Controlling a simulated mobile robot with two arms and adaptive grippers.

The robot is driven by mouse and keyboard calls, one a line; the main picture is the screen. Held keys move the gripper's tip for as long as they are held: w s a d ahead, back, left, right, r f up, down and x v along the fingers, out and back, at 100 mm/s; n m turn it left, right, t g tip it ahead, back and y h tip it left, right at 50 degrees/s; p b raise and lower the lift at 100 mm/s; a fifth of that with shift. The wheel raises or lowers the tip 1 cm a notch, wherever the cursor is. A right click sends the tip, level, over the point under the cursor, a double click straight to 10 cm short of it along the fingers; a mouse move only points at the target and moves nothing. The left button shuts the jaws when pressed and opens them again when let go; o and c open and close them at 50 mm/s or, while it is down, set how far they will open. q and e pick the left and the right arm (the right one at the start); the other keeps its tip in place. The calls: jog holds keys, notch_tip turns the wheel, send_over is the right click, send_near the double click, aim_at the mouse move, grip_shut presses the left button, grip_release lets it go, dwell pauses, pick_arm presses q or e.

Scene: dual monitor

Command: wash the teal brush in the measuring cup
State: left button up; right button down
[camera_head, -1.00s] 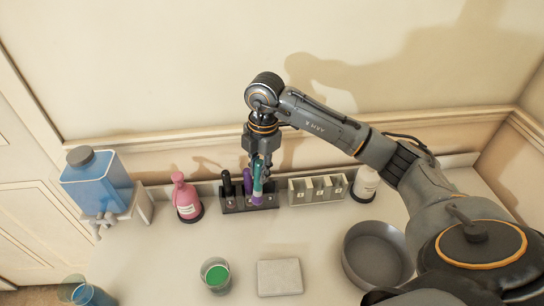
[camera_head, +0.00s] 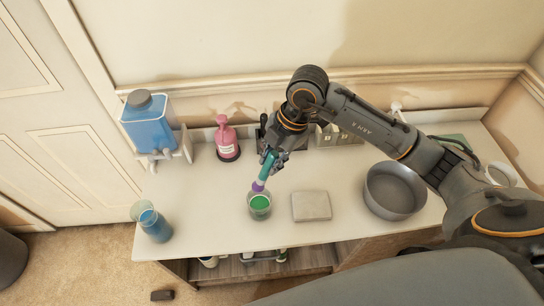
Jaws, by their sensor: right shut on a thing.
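My right gripper (camera_head: 272,160) is shut on the teal brush (camera_head: 265,172). The brush tilts down to the left, with its purple end lowest. That end is at the rim of a clear cup with green liquid (camera_head: 260,207); I cannot tell whether it is above the rim or just inside. A clear vessel with blue liquid (camera_head: 153,224) stands near the counter's left front edge. No markings show on either vessel, so I cannot tell which is the measuring cup. My left gripper is not in view.
A grey square block (camera_head: 311,206) lies right of the green cup, and a grey bowl (camera_head: 394,190) further right. A pink pump bottle (camera_head: 226,139) and a blue dispenser (camera_head: 149,122) stand behind on the left. The brush holder is mostly hidden behind my arm.

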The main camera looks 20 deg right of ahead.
jog(key=shift+d+b+x, duration=0.15)
jog(key=shift+b+x, duration=0.4)
jog(key=shift+x, duration=0.2)
jog(key=shift+d+b+x, duration=0.15)
jog(key=shift+b+x, duration=0.4)
jog(key=shift+x, duration=0.2)
pick_arm(q)
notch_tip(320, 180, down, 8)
jog(key=b, duration=0.5)
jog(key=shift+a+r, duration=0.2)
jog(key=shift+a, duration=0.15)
pick_arm(e)
jog(key=shift+s+f, duration=0.15)
jog(key=shift+f, duration=3.45)
